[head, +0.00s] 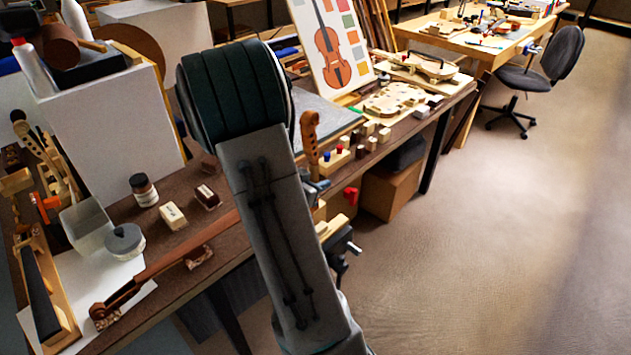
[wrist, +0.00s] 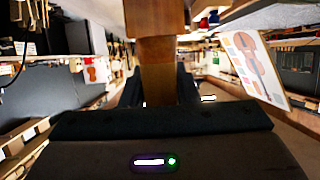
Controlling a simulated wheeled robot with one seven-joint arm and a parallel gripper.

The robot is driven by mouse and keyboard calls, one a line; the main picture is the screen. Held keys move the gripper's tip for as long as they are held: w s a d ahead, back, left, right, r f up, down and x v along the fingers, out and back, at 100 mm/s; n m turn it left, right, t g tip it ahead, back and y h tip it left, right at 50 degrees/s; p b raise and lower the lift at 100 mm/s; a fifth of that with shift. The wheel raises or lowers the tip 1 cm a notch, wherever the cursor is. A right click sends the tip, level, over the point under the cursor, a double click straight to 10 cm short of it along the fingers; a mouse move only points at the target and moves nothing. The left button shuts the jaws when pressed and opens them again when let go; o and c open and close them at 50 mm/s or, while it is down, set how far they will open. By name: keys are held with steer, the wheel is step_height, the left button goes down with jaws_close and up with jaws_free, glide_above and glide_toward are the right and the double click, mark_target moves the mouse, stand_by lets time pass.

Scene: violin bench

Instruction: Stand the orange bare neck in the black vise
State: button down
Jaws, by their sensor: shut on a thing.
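My gripper (wrist: 159,92) is shut on the orange bare neck (wrist: 158,60), whose wood runs up between the two dark fingers in the wrist view. In the head view the neck (head: 309,130) is roughly upright with its scroll on top. It shows just right of my arm, near the bench's front edge; its lower part is hidden. A dark metal fitting with pale wooden jaws (head: 336,228), apparently the black vise (head: 346,246), shows at the bench edge below, partly behind my arm. I cannot tell whether the neck touches it.
A reddish-brown neck (head: 165,262) lies on the bench at left, near a white box (head: 173,216), a jar (head: 143,190) and a grey-lidded tub (head: 124,240). A violin poster (head: 335,45) stands behind. Small blocks lie to the right.

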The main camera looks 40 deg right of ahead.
steer(key=shift+a+r+p, duration=0.1)
steer(key=shift+p, duration=0.35)
step_height(320, 180, down, 6)
steer(key=b, duration=0.4)
steer(key=shift+f+b, duration=1.5)
steer(key=shift+f, duration=1)
stand_by(1.7)
steer(key=shift+r, duration=0.15)
step_height(320, 180, up, 4)
steer(key=p, duration=0.4)
stand_by(0.6)
steer(key=shift+p, duration=0.4)
stand_by(0.9)
